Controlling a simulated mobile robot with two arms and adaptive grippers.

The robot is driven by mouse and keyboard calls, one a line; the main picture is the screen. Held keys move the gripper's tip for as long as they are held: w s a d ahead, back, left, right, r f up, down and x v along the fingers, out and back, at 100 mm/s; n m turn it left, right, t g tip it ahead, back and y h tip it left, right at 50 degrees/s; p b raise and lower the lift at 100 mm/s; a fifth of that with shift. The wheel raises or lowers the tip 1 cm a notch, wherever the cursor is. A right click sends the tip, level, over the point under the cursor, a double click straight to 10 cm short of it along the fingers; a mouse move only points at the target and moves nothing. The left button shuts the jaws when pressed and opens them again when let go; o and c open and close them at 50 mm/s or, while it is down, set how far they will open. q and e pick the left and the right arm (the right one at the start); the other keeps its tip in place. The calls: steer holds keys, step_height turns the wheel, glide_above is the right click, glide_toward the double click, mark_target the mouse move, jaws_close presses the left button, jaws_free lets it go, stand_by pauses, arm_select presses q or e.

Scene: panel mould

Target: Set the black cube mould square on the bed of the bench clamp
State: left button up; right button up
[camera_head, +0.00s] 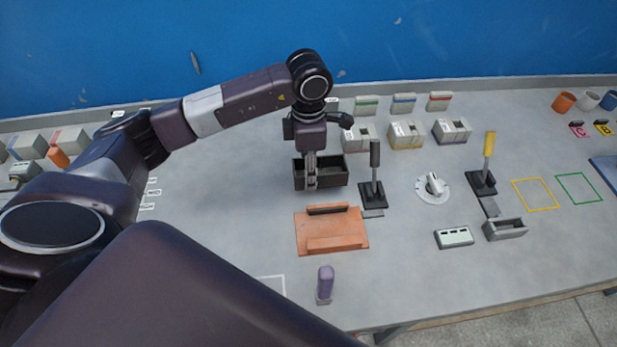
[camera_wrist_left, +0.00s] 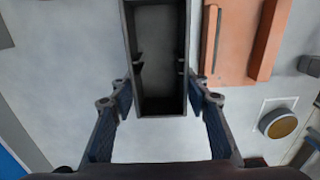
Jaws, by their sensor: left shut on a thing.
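The black mould (camera_head: 334,180), an open-topped box, is in the middle of the bench in the head view. It also fills the top middle of the wrist view (camera_wrist_left: 161,107). My left gripper (camera_head: 311,184) comes down over it from above and is shut on it; in the wrist view its fingers (camera_wrist_left: 160,97) lie along both long sides. Whether the mould touches the bench is unclear. An orange-brown bed (camera_head: 331,243) with two raised rails lies in front of it, apart from it; the bed also shows in the wrist view (camera_wrist_left: 233,45). My right gripper is not in view.
A black-handled lever (camera_head: 375,170) stands close right of the mould. A purple upright handle (camera_head: 325,283) stands in front of the bed. A white dial (camera_head: 433,188), a yellow-handled lever (camera_head: 486,165) and a grey tray (camera_head: 505,229) are farther right. Bench left of the mould is clear.

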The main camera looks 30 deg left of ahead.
arm_select(q)
steer(key=shift+f+p, duration=0.35)
steer(key=shift+f, duration=1.7)
steer(key=shift+f, duration=0.15)
steer(key=o, duration=1.2)
steer(key=shift+o, duration=0.4)
